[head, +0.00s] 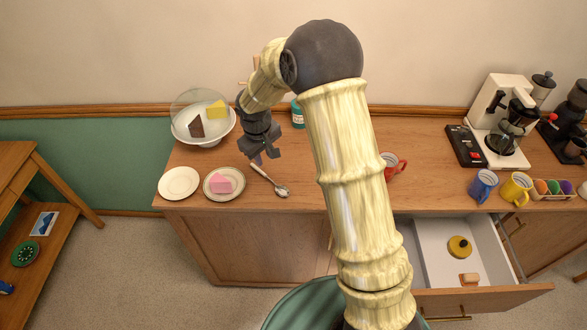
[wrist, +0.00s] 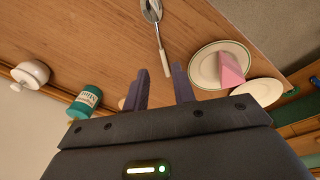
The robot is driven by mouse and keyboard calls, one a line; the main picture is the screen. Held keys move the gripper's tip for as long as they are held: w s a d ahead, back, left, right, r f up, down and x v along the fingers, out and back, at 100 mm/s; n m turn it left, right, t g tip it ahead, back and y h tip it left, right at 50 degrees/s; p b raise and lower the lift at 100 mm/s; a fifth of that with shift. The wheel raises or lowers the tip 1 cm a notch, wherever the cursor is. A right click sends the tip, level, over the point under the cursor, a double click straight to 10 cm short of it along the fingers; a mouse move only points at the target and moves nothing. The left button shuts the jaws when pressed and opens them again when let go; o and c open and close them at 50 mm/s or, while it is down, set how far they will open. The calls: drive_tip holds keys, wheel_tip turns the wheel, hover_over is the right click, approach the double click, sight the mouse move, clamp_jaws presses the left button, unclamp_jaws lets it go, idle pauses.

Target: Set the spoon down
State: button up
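The spoon (head: 270,181) lies on the wooden sideboard top (head: 300,196), just right of the plate with the pink cake slice. Its bowl points toward the front right and its pale handle toward my gripper (head: 257,158). In the wrist view the spoon (wrist: 156,30) is beyond the fingertips, with its handle end near the gap between them. My gripper (wrist: 160,80) has its two dark fingers apart, with nothing between them. It hangs above the top, just behind the handle end.
A plate (head: 209,192) with pink cake (head: 221,184) and an empty plate (head: 178,183) stand left. A teal jar (head: 297,114) stands at the back. A red mug (head: 393,167) is right of my arm; a drawer (head: 438,240) hangs open.

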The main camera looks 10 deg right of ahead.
drive_tip(key=s+d+r+m, duration=0.3)
drive_tip(key=s+d, duration=0.3)
drive_tip(key=s, duration=0.5)
drive_tip(key=s+d+r+m, duration=0.3)
drive_tip(key=s+d+r, duration=0.2)
drive_tip(key=s, duration=0.6)
drive_tip(key=shift+d+m+t+y, duration=0.3)
drive_tip(key=shift+d+m+t, duration=0.1)
drive_tip(key=shift+d, duration=0.4)
drive_tip(key=shift+d, duration=0.1)
